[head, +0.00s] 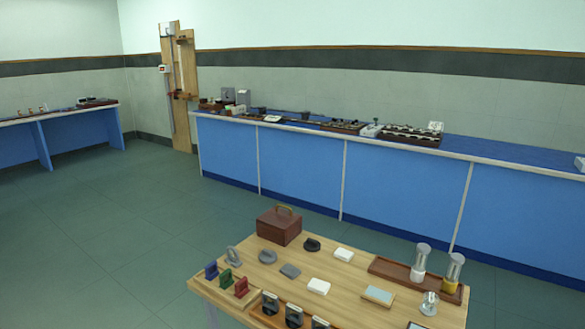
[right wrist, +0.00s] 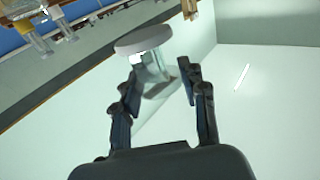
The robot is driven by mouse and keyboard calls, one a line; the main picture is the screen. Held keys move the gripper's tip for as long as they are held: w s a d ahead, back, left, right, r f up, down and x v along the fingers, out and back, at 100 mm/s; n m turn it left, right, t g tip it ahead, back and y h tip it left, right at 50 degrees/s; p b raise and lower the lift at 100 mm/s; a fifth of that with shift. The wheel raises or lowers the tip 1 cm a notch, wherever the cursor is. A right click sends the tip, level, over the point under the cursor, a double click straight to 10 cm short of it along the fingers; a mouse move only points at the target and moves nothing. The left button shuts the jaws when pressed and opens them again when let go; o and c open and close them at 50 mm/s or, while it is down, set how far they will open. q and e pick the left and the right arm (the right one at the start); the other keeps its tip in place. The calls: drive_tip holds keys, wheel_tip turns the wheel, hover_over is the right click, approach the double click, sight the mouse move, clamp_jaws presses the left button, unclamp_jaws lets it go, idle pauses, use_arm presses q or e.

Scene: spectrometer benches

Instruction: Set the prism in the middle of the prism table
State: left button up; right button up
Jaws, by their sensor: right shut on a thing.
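In the right wrist view my right gripper (right wrist: 160,80) is shut on the clear glass prism (right wrist: 153,72), with one dark finger on each side of it. A pale round disc (right wrist: 143,39) adjoins the prism's end away from the palm. The prism is clear of any surface there. Neither gripper shows in the head view, and my left gripper is in no view. I cannot make out the prism table for certain in either view.
Another blue bench (head: 80,135) stands at the left. Open floor (head: 110,235) lies between.

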drive_tip(key=shift+s+a+r+m+h, duration=0.2)
drive_tip(key=shift+s+m+h, duration=0.4)
drive_tip(key=shift+s+h, duration=0.45)
drive_tip(key=shift+s+a+r+m+h, duration=0.1)
drive_tip(key=shift+s+r+m+h, duration=0.15)
drive_tip(key=shift+s+m+h, duration=0.6)
drive_tip(key=shift+n+h, duration=0.25)
drive_tip(key=shift+h, duration=0.05)
drive_tip(key=w+n+y, duration=0.2)
drive_tip(key=w+y, duration=0.1)
drive_tip(key=w+d+y, duration=0.1)
drive_tip(key=shift+w+f+n+y, duration=0.15)
drive_tip(key=shift+f+n+y, duration=0.25)
drive_tip(key=w+d+r+n+g+y, duration=0.1)
drive_tip(key=w+d+y, duration=0.1)
drive_tip(key=w+d, duration=0.2)
drive_tip(key=shift+w+r+n, duration=0.3)
drive_tip(key=shift+w, duration=0.2)
drive_tip(key=shift+a, duration=0.1)
